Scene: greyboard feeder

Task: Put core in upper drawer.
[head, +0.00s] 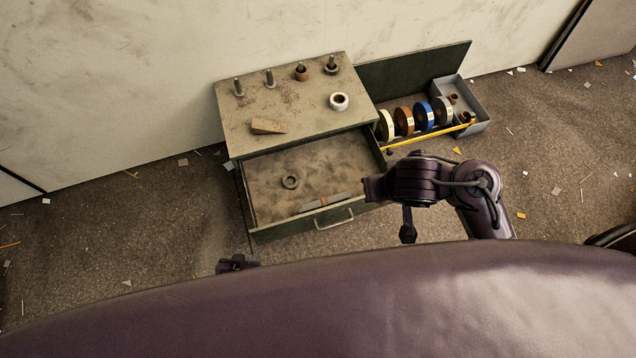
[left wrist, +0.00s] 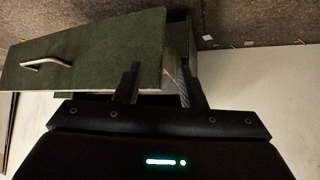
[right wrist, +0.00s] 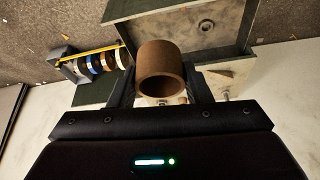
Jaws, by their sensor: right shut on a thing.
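The brown core (right wrist: 160,70) is a short thick-walled tube, held between the fingers of my right gripper (right wrist: 160,92) in the right wrist view. In the head view my right arm hides it. The upper drawer (head: 258,215) is pulled out of the grey-green cabinet. It holds a small ring (head: 290,181) and a flat strip (head: 325,202). In the right wrist view the drawer (right wrist: 240,40) lies beyond the core. My left gripper (left wrist: 160,85) has its fingers apart, with the drawer's front panel (left wrist: 95,65) and its edge just beyond them; contact cannot be told. It shows partly in the head view (head: 237,263).
Scraps litter the floor.

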